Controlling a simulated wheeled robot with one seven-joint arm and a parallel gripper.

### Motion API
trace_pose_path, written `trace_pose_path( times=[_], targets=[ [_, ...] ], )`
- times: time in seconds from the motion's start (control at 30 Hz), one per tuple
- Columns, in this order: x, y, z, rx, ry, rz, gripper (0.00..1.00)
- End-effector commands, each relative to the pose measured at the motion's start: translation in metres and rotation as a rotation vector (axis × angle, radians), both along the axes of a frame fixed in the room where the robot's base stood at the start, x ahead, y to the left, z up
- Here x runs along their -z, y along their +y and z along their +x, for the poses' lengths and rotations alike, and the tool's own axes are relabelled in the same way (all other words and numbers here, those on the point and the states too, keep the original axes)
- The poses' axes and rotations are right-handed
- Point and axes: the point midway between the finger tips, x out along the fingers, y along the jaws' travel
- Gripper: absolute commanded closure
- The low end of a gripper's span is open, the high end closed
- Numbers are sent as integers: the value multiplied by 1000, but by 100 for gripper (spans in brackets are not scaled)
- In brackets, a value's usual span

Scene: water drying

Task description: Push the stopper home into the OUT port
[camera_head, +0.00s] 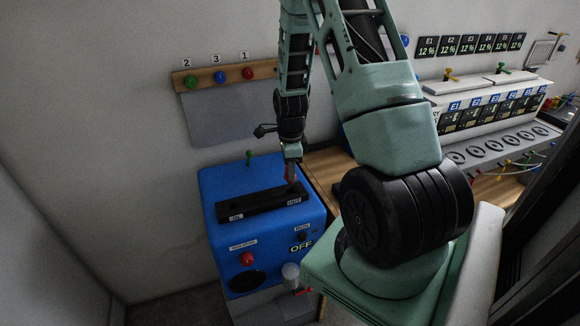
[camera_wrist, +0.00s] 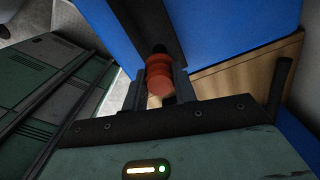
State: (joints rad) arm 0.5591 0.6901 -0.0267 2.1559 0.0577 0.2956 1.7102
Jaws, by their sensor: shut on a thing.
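A red-orange stopper (camera_head: 290,172) is held below my gripper (camera_head: 291,162), over the OUT end of the black strip (camera_head: 250,202) on top of the blue box (camera_head: 215,188). The OUT label (camera_head: 294,201) is just in front of it. In the wrist view the ribbed stopper (camera_wrist: 159,76) is between the two fingers of my gripper (camera_wrist: 164,88), which are shut on it. A dark part shows at its far end, against the black strip (camera_wrist: 155,22). The port mouth is hidden, and I cannot tell how deep the stopper sits.
A wooden bench (camera_head: 330,166) adjoins on the right. A rail (camera_head: 205,79) with coloured knobs is on the wall behind.

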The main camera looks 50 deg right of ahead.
Motion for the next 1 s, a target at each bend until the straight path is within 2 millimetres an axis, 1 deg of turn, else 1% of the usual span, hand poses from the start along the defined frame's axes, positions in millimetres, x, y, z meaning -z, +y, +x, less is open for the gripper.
trace_pose_path(
  times=[0.13, 0.53, 1.0],
  targets=[
    [-1, 0, 0, 0, 1, 1, 95],
    [25, 0, 0, 1, 0, 0, 95],
    [23, 0, 0, 0, 0, 0, 95]
  ],
)
